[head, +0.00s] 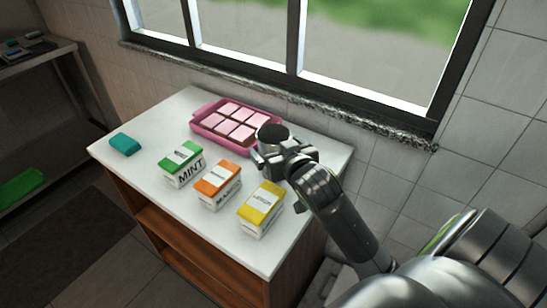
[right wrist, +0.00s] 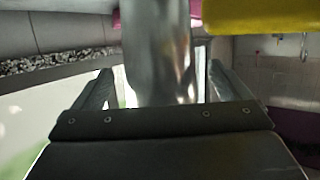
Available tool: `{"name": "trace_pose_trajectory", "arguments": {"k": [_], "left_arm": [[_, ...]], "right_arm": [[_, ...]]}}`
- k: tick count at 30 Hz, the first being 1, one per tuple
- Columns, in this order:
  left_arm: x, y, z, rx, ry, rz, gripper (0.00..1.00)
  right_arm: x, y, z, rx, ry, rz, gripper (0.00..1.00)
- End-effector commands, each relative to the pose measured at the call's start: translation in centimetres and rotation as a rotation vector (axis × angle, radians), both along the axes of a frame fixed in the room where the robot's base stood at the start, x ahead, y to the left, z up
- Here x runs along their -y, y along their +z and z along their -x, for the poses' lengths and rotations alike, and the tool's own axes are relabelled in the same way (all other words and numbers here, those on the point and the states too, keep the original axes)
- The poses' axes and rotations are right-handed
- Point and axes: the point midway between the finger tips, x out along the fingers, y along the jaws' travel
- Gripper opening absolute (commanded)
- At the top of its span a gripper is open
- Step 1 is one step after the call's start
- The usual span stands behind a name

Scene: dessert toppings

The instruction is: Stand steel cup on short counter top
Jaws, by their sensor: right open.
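The steel cup (right wrist: 158,50) is a shiny metal cylinder between the two fingers of my right gripper (right wrist: 158,88) in the right wrist view. In the head view only its dark round top (head: 272,131) shows clearly, over the back right of the short white counter top (head: 160,120). My right gripper (head: 270,155) is open around the cup, and its fingers hide the cup's lower part. I cannot tell whether the cup's base touches the counter. My left gripper is not in view.
A pink tray (head: 201,126) with pink squares lies behind. Green mint (head: 181,164), orange (head: 218,185) and yellow (head: 261,208) cartons stand along the front. A teal block (head: 125,144) lies at left. The window sill (head: 340,110) and tiled wall are close behind.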

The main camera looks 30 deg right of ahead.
Motion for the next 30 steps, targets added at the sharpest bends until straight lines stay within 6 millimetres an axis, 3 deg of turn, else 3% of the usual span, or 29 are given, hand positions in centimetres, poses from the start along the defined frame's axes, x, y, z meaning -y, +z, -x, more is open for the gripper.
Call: {"name": "trace_pose_trajectory", "arguments": {"k": [6,15,27,30], "left_arm": [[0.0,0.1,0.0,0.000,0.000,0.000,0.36],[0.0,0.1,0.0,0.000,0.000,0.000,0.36],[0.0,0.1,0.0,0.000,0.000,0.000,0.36],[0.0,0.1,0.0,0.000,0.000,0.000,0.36]], "right_arm": [[0.5,-0.8,-2.3,-0.001,0.000,0.000,0.96],[0.5,-0.9,-2.6,0.000,0.000,0.000,0.96],[0.5,-0.9,-2.5,0.000,0.000,0.000,0.44],[0.5,-0.8,-2.5,0.002,0.001,0.001,0.35]]}}
